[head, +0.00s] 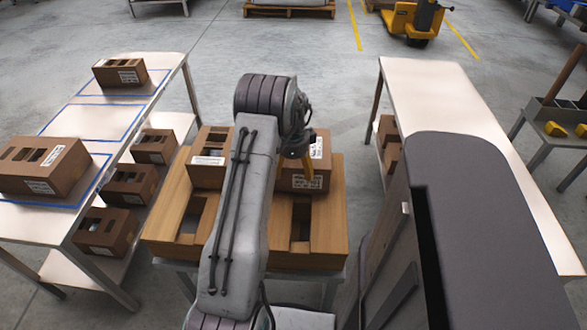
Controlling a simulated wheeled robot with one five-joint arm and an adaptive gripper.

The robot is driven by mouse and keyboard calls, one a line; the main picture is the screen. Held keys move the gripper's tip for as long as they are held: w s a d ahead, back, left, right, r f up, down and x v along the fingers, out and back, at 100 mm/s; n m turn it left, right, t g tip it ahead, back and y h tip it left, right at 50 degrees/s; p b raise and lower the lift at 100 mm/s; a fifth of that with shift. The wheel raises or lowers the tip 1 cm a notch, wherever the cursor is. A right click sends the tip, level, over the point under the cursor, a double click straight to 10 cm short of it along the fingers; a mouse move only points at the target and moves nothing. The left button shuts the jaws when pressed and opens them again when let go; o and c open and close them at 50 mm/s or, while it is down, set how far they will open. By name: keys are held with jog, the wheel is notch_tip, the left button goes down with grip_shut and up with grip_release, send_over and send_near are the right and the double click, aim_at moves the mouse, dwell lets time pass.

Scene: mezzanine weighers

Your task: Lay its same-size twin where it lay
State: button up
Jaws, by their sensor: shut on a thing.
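Another brown labelled box (208,158) is left of my arm at the back of the holder. On the left table (100,118), blue outlines mark several places. A large brown box (42,168) lies in the near outline and a smaller one (120,73) in the far outline. The middle outline (92,121) is empty.
The wooden holder (167,215) has openings and stands between the tables. Brown boxes (130,185) sit on the left table's lower shelf. The right table (430,95) has a bare top, with boxes (388,135) below. A yellow pallet truck (410,22) stands far back.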

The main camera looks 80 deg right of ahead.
jog(key=shift+f, duration=0.15)
dwell(0.3)
jog(key=o, duration=1.1)
